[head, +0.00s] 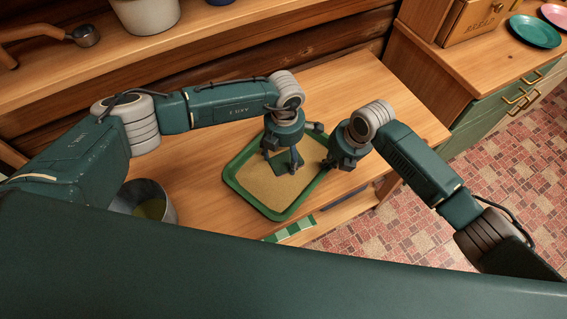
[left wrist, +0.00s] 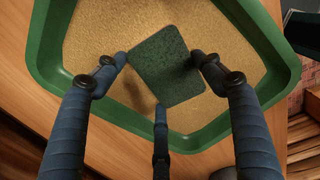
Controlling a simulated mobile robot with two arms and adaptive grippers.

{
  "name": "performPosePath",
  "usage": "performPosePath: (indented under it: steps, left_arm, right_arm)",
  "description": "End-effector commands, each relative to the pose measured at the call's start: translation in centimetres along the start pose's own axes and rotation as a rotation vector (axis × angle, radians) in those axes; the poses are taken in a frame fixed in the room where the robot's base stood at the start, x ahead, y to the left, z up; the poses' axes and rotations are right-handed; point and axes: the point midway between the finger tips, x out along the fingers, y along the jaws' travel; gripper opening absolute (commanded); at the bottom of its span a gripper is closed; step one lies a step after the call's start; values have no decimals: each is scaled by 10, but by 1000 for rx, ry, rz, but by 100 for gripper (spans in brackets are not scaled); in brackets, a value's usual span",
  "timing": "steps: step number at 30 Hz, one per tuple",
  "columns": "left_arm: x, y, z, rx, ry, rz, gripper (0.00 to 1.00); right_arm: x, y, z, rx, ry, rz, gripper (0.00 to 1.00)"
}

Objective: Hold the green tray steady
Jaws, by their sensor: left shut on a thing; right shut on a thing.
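The green tray (head: 230,177) lies on the wooden table and holds a layer of sand-coloured material (head: 266,191). My right gripper (head: 335,164) is shut on the tray's rim at its right side; its fingertips are small and partly hidden in the head view. My left gripper (head: 284,164) points down over the middle of the tray. It is shut on a flat, dark green square piece (left wrist: 167,66), with its fingers around the piece's edges in the left wrist view. The tray's rim (left wrist: 50,60) also shows there. I cannot tell whether the piece touches the sand.
A metal bucket (head: 166,208) stands left of the tray. A green checkered strip (head: 290,230) lies near the front edge. The bare wooden table (head: 335,88) is clear behind the tray. A green cabinet (head: 490,110) with plates stands at the right.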

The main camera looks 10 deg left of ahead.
Motion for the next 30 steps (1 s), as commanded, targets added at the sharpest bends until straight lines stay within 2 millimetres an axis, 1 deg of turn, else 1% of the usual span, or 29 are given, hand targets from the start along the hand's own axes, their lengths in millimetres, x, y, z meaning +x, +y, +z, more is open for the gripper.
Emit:
performPosePath:
  steps: [1,11,14,30]
  left_arm:
    - [6,-14,1,8,0,-20,48]
    - [4,-17,2,10,-1,-22,48]
    - [-4,-16,3,9,-3,-21,48]
    - [-60,-9,2,4,-2,-11,48]
  right_arm:
    - [-1,5,-1,-4,0,13,0]
    - [-1,8,-2,-5,0,18,0]
    - [-1,8,-2,-5,0,18,0]
    - [-1,4,-1,-2,0,9,0]
